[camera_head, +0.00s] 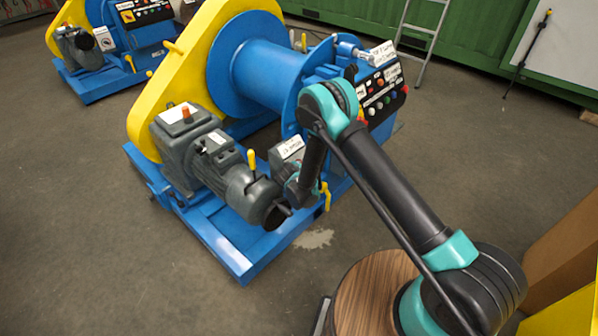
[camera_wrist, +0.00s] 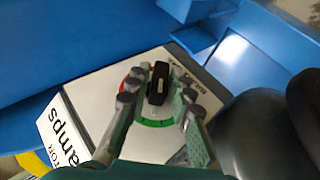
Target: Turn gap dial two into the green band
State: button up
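A dial with an upright black bar knob (camera_wrist: 158,80) sits on a white panel face in the wrist view. A green band (camera_wrist: 156,123) curves below the knob, and a bit of red shows at its left. The knob's long side runs roughly up and down in the picture; I cannot tell which end is the pointer. My gripper (camera_wrist: 157,88) is open, with one finger on each side of the knob and gaps showing between. Fingers hide parts of the scale. In the head view, my gripper (camera_head: 296,190) is by a small white-topped box (camera_head: 288,150); the dial is hidden there.
Blue machine framing (camera_wrist: 75,40) surrounds the box. A grey motor (camera_head: 215,165) with a yellow lever stands close left of my gripper. A control panel (camera_head: 382,95) is behind my arm.

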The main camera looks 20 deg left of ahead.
jog(key=shift+o, duration=1)
jog(key=shift+r, duration=0.1)
notch_tip(320, 180, up, 10)
jog(key=shift+f, duration=0.1)
jog(key=shift+w+d+f, duration=0.15)
jog(key=shift+w+d, duration=0.1)
jog(key=w+d+f+m+g, duration=0.2)
jog(key=w+d+g, duration=0.1)
jog(key=d+g, duration=0.3)
notch_tip(320, 180, up, 7)
jog(key=d+g+y, duration=0.2)
jog(key=g+y, duration=0.2)
jog(key=g, duration=0.2)
jog(key=shift+m, duration=0.4)
jog(key=x, duration=1.1)
jog(key=a+x, duration=0.1)
jog(key=x, duration=0.4)
jog(key=shift+w+a+f, duration=0.1)
jog(key=shift+w+f, duration=0.05)
jog(key=shift+w, duration=0.1)
